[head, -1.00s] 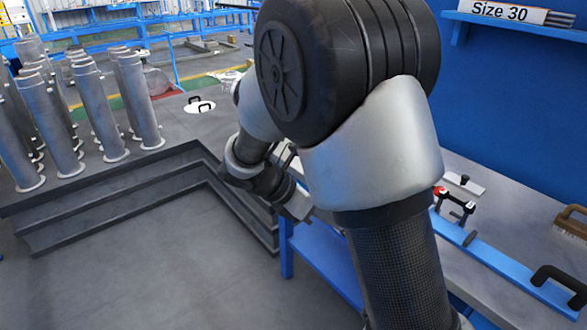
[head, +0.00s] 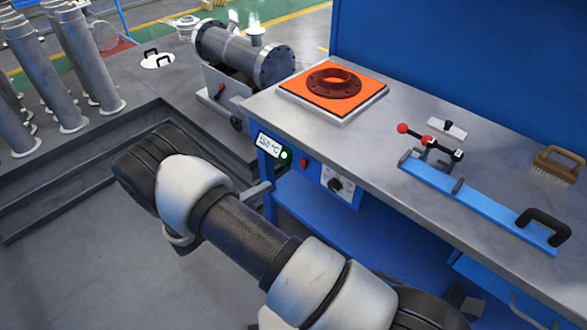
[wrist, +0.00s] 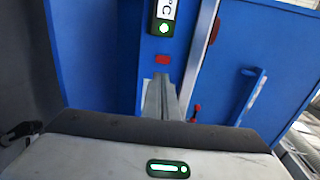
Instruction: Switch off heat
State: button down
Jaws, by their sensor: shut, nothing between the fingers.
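On the bench front are a display (head: 268,145) reading about 150 °C, a lit green lamp (head: 285,157), a red button (head: 303,163) and a white panel with a black knob (head: 336,184). The wrist view shows the green lamp (wrist: 163,29), the red button (wrist: 162,59) and part of the white panel (wrist: 148,84). My gripper (head: 268,185) is shut and empty before the bench front. In the wrist view its fingers (wrist: 160,80) point toward the panel and hide the knob; contact cannot be told.
The bench top (head: 400,125) carries a blue bar with a clamp (head: 440,185) and a brush (head: 558,163). A flanged shell (head: 245,58) stands on a cart behind the bench's left end. Upright pipes (head: 45,75) stand left, behind a dark stepped edge (head: 75,160).

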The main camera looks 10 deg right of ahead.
aim_at(302, 166)
jog(key=b+x, duration=0.1)
jog(key=x, duration=1.3)
jog(key=shift+b, duration=0.3)
